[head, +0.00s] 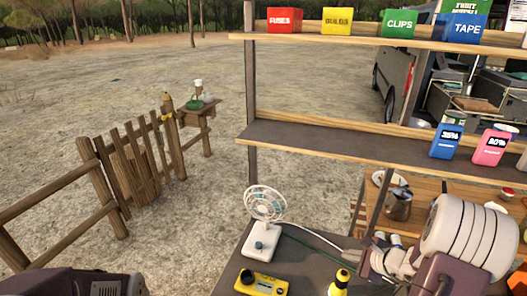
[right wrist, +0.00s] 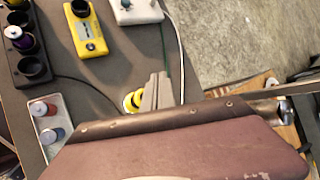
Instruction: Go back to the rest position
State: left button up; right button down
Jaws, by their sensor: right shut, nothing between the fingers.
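My right arm comes in from the right in the head view. Its gripper (head: 372,268) is over the dark workbench (head: 310,268), close to a small yellow bottle (head: 339,284). In the right wrist view the gripper's grey fingers (right wrist: 157,92) are together with nothing between them. A round yellow thing (right wrist: 132,102) shows partly behind the fingers; I cannot tell whether they touch it. My left gripper is not in view.
A yellow device (head: 262,284) and a white fan (head: 265,215) stand on the bench. A black holder with cups (right wrist: 30,68) and a pale tray with jars (right wrist: 60,140) are beside them. Above are shelves (head: 330,140) with labelled boxes. A metal jug (head: 398,205) stands behind.

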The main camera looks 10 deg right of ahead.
jog(key=a+r+n+g+y, duration=0.35)
jog(key=a+n, duration=0.55)
jog(key=a, duration=1)
jog(key=s+a+f+n+g+h, duration=0.1)
jog(key=s+a+n+g, duration=0.1)
jog(key=s+n, duration=0.4)
jog(key=s+a+f+n+g+h, duration=0.1)
jog(key=s+a+n+g+h, duration=0.15)
jog(key=s+n, duration=0.4)
jog(key=d, duration=0.2)
jog(key=d+f+n+h, duration=0.1)
jog(key=s+d+n+h, duration=0.1)
jog(key=d, duration=0.1)
jog(key=shift+d+f+n, duration=0.25)
jog(key=shift+d+f, duration=0.05)
